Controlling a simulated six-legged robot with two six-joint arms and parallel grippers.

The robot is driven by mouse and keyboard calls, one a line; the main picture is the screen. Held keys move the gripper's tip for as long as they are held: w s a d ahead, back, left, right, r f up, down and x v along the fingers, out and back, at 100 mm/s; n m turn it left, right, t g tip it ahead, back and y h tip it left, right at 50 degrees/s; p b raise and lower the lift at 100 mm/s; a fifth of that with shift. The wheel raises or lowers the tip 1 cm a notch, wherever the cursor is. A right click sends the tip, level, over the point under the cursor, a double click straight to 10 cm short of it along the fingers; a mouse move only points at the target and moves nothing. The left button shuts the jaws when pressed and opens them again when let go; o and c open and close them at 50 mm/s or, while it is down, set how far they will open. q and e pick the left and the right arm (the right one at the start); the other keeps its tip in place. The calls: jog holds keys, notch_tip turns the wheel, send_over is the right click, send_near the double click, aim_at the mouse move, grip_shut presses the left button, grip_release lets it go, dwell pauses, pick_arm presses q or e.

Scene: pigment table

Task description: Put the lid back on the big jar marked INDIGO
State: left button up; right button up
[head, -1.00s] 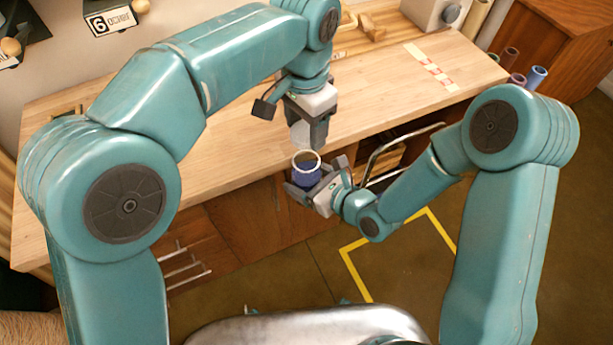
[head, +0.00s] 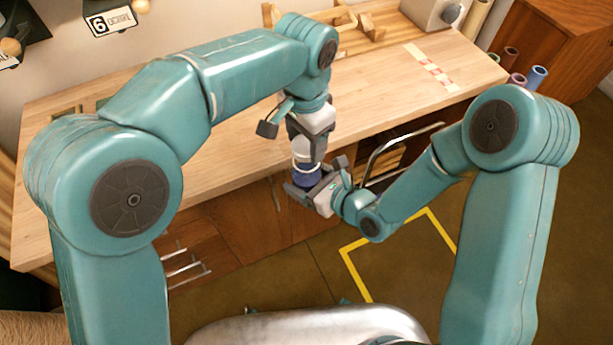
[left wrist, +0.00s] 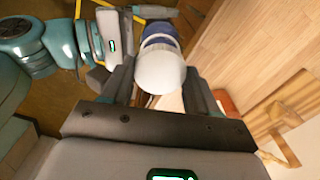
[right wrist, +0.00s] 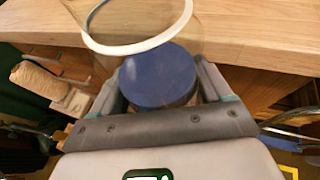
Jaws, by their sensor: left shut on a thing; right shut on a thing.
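A white lid (left wrist: 160,72) is between the fingers of my left gripper (head: 308,146), which is shut on it. The lid (head: 301,146) is above the jar in the head view. My right gripper (head: 319,181) is shut on a clear jar with blue contents (head: 306,177), below the lid and in front of the table edge. The right wrist view shows the jar's blue contents (right wrist: 158,78) and its pale round rim. The lid overlaps the jar in the left wrist view; I cannot tell whether they touch. No marking on the jar is readable.
The wooden table (head: 230,160) is mostly bare behind the grippers. A metal rail (head: 385,150) curves out near the right gripper. A wooden rack (head: 345,30) and a grey-white device (head: 430,12) stand at the back. Drawer handles (head: 185,265) stick out at the left front.

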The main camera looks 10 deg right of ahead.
aim_at(306, 144)
pick_arm(q)
jog(key=shift+w, duration=0.15)
pick_arm(e)
jog(key=shift+w, duration=0.1)
pick_arm(q)
jog(key=shift+f, duration=0.1)
dwell(0.3)
jog(key=shift+f, duration=0.85)
jog(key=shift+f, duration=0.55)
